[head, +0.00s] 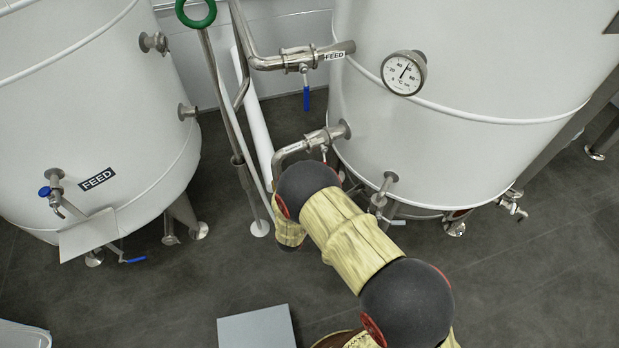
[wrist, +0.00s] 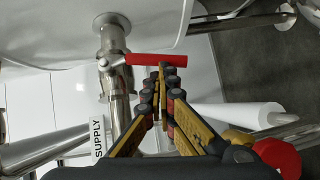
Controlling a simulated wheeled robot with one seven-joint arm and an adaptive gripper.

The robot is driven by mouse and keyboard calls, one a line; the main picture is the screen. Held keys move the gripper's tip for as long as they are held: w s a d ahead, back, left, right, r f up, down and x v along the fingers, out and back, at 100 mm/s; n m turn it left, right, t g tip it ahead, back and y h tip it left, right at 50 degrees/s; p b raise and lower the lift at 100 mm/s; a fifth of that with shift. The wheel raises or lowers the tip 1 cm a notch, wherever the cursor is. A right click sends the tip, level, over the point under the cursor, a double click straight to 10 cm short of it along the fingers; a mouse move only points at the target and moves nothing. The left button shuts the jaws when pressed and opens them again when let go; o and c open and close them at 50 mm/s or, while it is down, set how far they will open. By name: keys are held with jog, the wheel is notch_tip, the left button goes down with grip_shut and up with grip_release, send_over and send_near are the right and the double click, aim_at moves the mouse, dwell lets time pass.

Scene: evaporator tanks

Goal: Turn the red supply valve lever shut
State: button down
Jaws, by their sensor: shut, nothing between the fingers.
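The red supply valve lever (wrist: 158,59) shows in the wrist view. It sticks out to the right from the valve body (wrist: 113,63), crosswise to the steel pipe in this picture. A SUPPLY label (wrist: 99,138) is on the pipe below. My gripper (wrist: 160,73) is shut and empty, its fingertips just below the lever's middle and outer part; I cannot tell whether they touch it. In the head view the supply pipe (head: 318,138) joins the right tank, and my arm hides my gripper and most of the lever.
The white right tank (head: 450,130) stands close behind the valve. A FEED pipe (head: 270,62) with a blue lever (head: 306,98) runs above. A white left tank (head: 90,120) and a thin post with a green ring (head: 196,12) stand left.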

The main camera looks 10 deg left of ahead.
jog(key=shift+w+d+f+b, duration=0.4)
jog(key=shift+w+d, duration=0.05)
jog(key=shift+d, duration=0.1)
dwell(0.4)
